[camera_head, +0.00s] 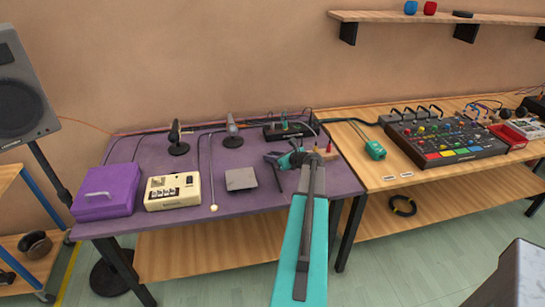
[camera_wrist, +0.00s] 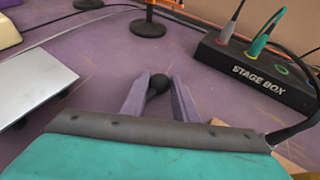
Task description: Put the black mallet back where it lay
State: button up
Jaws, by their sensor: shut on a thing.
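My gripper (camera_head: 278,160) is over the right part of the purple table (camera_head: 245,205). In the wrist view my gripper (camera_wrist: 158,80) has its two grey fingers around a dark round head, which I take to be the black mallet (camera_wrist: 157,86). The mallet's shaft is hidden behind the gripper body. In the head view my arm and gripper cover most of it, and I cannot tell whether it touches the table. A second, thin mallet with a pale head (camera_head: 213,208) lies on the table, left of the metal plate (camera_head: 241,179).
The black stage box (camera_head: 288,130) with cables stands behind my gripper. Two microphones stand left of it. A drum machine (camera_head: 173,191) and a purple case (camera_head: 107,190) are at the left. A mixer (camera_head: 445,138) stands on the wooden table at right. Purple tabletop shows around the plate.

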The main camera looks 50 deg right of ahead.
jog(key=shift+f, duration=0.1)
dwell(0.4)
jog(key=o, duration=1.2)
jog(key=shift+s, duration=0.15)
jog(key=b+v, duration=0.2)
jog(key=v, duration=1.1)
jog(key=shift+s, duration=0.25)
